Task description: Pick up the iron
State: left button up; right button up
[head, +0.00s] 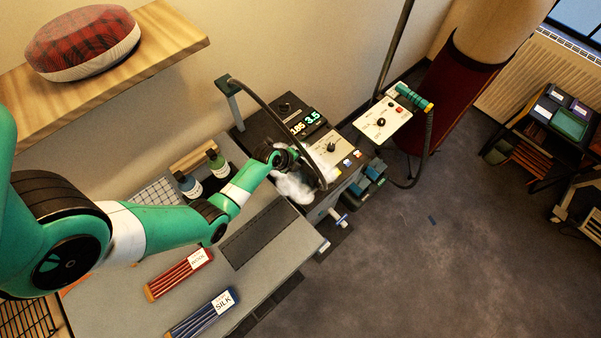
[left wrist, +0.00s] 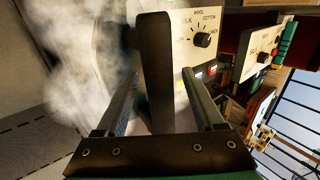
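My left gripper (head: 296,160) reaches over the pressing station, by a cloud of white steam. In the left wrist view, its two fingers (left wrist: 159,78) stand apart on either side of a dark upright bar (left wrist: 155,75), which looks like the iron's handle. Narrow gaps show between the bar and both fingers, so it does not look clamped. The iron's body is hidden by steam and by my arm in the head view. A pale panel with a fabric dial (head: 333,148) stands just beyond it, and also shows in the left wrist view (left wrist: 201,40). My right gripper is out of view.
A dark hose (head: 266,103) arches from a post over the station. Two small bottles (head: 217,163) stand near my left forearm. Red wool (head: 181,272) and blue silk (head: 203,312) bundles lie on the table. A second panel (head: 383,120) with a teal handle stands to the right.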

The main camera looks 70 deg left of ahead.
pick_arm(q)
grip_shut()
dwell(1.1)
jog(key=shift+r, duration=0.15)
